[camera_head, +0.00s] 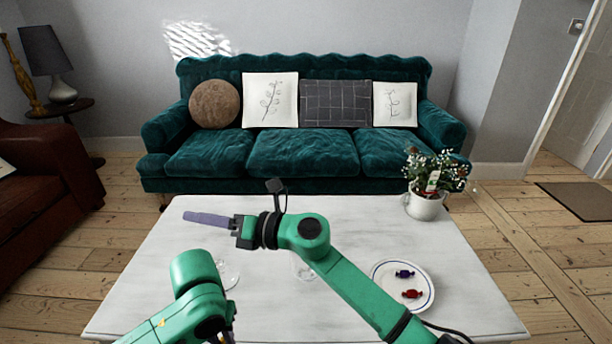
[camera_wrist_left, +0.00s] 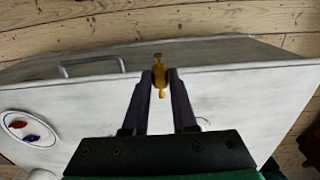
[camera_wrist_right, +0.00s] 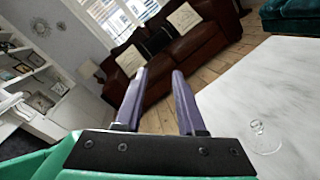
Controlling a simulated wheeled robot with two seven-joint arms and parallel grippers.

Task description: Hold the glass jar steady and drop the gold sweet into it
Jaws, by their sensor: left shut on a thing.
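The gold sweet (camera_wrist_left: 159,80) is pinched between the fingertips of my left gripper (camera_wrist_left: 161,73) in the left wrist view. In the head view only part of my left arm shows at the bottom left, and its fingers are hidden. My right gripper (camera_head: 207,219) is over the left half of the table, pointing left; its fingers are apart and empty in the right wrist view (camera_wrist_right: 158,85). A clear glass piece, probably the jar (camera_head: 303,266), stands mid-table, mostly hidden behind my right arm. A second low glass piece, perhaps a lid (camera_head: 230,275), lies left of it; a knobbed glass piece (camera_wrist_right: 262,138) shows in the right wrist view.
A blue-rimmed white plate (camera_head: 380,268) at the table's right holds a blue sweet (camera_head: 405,273) and a red sweet (camera_head: 412,294). A flowerpot (camera_head: 424,206) stands at the back right corner.

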